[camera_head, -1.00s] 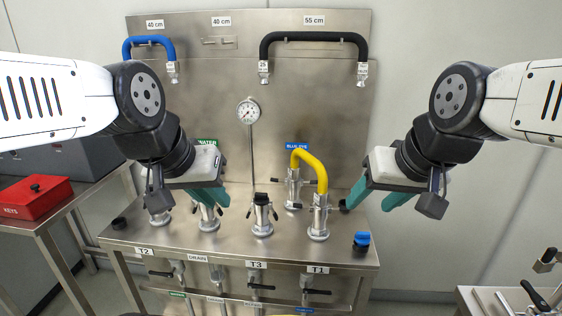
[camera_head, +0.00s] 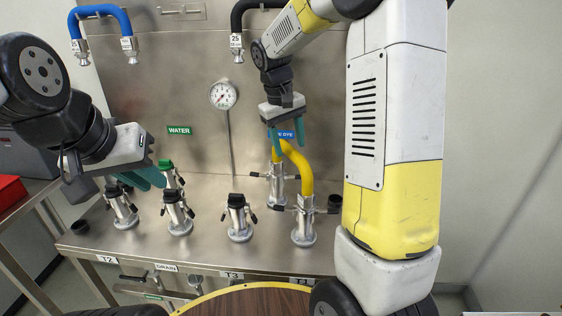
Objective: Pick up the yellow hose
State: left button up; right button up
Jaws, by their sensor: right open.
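The yellow hose (camera_head: 299,166) arches between two metal couplings on the steel bench, from the rear port under the blue dye label to the front port (camera_head: 304,225). My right gripper (camera_head: 286,142) is open above the rear end of the hose, with its teal fingers pointing down around or just in front of it; I cannot tell if they touch it. My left gripper (camera_head: 152,176) is at the left, over the left ports. Its teal fingers point right and down, away from the hose, and their gap is hard to see.
A blue hose (camera_head: 100,12) and a black hose (camera_head: 240,18) hang on the back panel. A pressure gauge (camera_head: 223,96) is mid-panel. Capped ports (camera_head: 238,215) stand on the bench left of the hose. A red box (camera_head: 10,192) is at far left.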

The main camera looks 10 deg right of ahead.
notch_tip(320, 180, down, 7)
jog(key=d, duration=0.1)
jog(key=shift+w+d, duration=0.25)
jog(key=shift+w, duration=0.15)
jog(key=shift+c, duration=0.4)
grip_shut()
